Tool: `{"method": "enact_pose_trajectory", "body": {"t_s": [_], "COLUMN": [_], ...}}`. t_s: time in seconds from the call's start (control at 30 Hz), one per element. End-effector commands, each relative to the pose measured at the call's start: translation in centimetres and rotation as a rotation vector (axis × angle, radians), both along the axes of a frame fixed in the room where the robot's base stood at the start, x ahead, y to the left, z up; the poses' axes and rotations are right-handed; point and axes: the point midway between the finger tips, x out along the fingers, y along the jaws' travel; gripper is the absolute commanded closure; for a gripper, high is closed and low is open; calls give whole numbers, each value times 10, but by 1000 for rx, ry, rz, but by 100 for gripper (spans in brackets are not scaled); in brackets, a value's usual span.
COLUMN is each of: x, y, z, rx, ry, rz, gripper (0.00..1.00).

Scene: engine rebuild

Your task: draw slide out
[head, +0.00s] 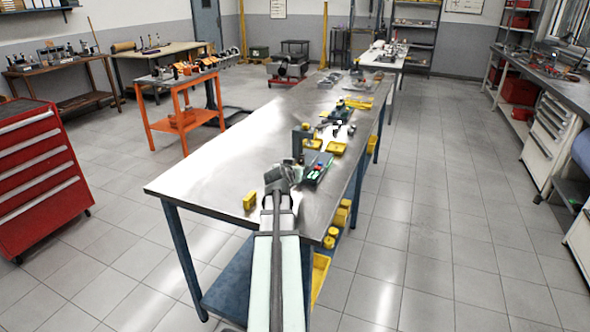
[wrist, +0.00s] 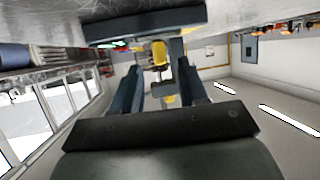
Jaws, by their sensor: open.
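The frames do not show clearly which part is the slide. My arm reaches over the near end of the long metal workbench (head: 215,165). My gripper (head: 290,165) is low over the bench, just left of a dark tray with small coloured parts (head: 318,169); its fingertips are hard to make out in the head view. In the wrist view my gripper (wrist: 160,80) is open, its two dark fingers apart. A yellow part (wrist: 158,54) shows in the gap between them, farther off; I see no contact. A dark flat bar (wrist: 145,24) lies across the top of that view.
A small yellow block (head: 249,201) lies on the bench left of my arm. A grey upright part (head: 301,138) and yellow pieces (head: 336,148) stand beyond the tray. Yellow bins (head: 341,215) hang at the bench's right side. The bench's left surface is clear.

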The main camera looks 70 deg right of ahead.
Motion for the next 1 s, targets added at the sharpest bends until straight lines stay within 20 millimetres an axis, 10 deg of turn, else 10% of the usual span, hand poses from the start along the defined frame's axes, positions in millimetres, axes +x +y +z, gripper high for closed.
{"method": "enact_pose_trajectory", "body": {"t_s": [0.5, 1.0], "x": [-13, -14], "y": [83, 91], "z": [34, 38], "rx": [0, 0], "ry": [0, 0], "rz": [1, 0], "gripper": [57, 57]}}
